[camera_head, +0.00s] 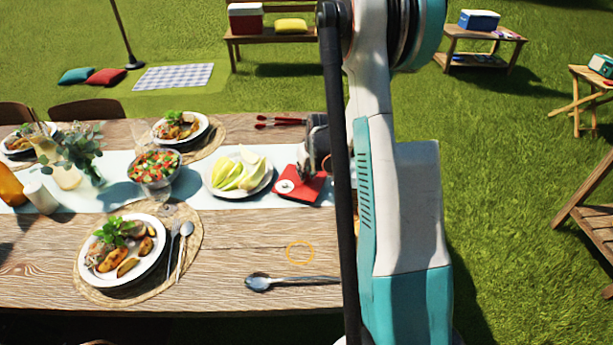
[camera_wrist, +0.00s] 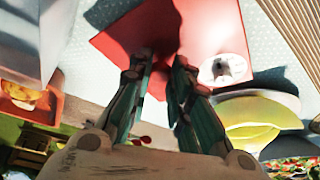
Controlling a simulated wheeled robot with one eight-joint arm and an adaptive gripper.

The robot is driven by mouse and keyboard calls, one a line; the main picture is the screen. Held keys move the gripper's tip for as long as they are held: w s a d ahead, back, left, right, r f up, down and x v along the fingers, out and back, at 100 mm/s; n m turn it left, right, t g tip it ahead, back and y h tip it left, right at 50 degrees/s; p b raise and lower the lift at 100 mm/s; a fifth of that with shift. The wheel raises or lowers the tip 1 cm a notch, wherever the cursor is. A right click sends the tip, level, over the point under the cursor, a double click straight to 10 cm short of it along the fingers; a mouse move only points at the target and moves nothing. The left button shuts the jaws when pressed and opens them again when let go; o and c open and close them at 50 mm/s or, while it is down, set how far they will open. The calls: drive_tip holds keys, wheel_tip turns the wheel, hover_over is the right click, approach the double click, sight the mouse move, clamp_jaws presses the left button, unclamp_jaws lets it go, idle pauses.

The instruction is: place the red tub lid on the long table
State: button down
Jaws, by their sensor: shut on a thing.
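The red tub lid (camera_head: 311,187) is a flat red square with a white round patch on one side. It is at or just above the pale runner, right of the plate of melon slices; I cannot tell if it touches the cloth. My gripper (camera_head: 306,174) is shut on it from above. In the wrist view the lid (camera_wrist: 215,35) spreads beyond the fingertips of my gripper (camera_wrist: 160,68). The long table (camera_head: 235,235) is wooden; my arm hides its right part.
The plate of melon slices (camera_head: 212,193) is close left of the lid. A spoon (camera_head: 258,284) lies near the front edge, with a thin orange ring (camera_head: 300,262) behind it. Bare wood lies between the spoon and runner. Red-handled cutlery (camera_head: 265,125) lies behind.

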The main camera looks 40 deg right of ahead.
drive_tip(key=shift+f, duration=0.4)
drive_tip(key=shift+f, duration=0.2)
drive_tip(key=c, duration=1.5)
unclamp_jaws()
drive_tip(key=shift+r, duration=0.2)
drive_tip(key=p+v, duration=0.4)
drive_tip(key=v, duration=0.8)
